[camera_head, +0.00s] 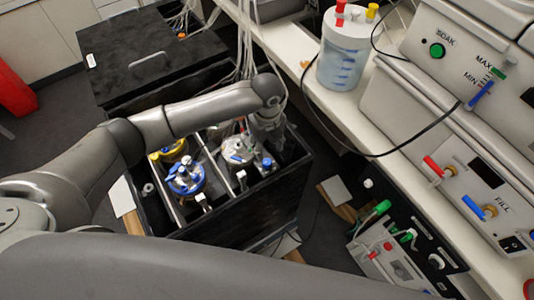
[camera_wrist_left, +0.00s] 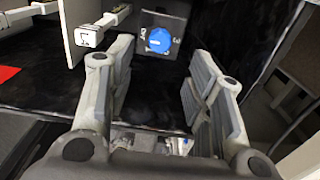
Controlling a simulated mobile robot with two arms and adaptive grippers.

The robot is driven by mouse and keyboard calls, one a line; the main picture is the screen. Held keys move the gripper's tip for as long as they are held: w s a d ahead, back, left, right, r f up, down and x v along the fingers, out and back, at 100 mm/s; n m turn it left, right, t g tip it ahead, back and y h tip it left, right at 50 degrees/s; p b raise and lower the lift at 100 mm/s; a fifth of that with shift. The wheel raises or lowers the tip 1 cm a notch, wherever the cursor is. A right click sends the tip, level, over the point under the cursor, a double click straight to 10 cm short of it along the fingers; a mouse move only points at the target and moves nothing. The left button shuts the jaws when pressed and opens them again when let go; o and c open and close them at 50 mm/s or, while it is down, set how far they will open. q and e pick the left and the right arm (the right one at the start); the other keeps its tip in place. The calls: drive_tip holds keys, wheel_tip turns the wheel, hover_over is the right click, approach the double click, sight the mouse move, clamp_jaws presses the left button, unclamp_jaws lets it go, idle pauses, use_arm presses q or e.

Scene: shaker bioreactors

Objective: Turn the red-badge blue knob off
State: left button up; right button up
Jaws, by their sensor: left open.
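In the left wrist view a round blue knob (camera_wrist_left: 160,40) sits on a small dark dial plate with white markings. A white pointer line shows on the knob. My left gripper (camera_wrist_left: 157,75) is open, with one finger on each side of the view and the knob ahead between and beyond them, apart from both. A red patch (camera_wrist_left: 9,73) shows at the left edge; I cannot tell if it is the knob's badge. In the head view my left gripper (camera_head: 275,137) reaches down at the right end of the black shaker box (camera_head: 225,228). My right gripper is not in view.
The box holds a yellow-topped vessel (camera_head: 172,152), a blue-topped vessel (camera_head: 185,178) and a silver-topped vessel (camera_head: 238,150). A white clamp (camera_wrist_left: 88,36) juts near the knob.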

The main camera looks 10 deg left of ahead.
use_arm(q)
drive_tip(key=shift+r, duration=1.65)
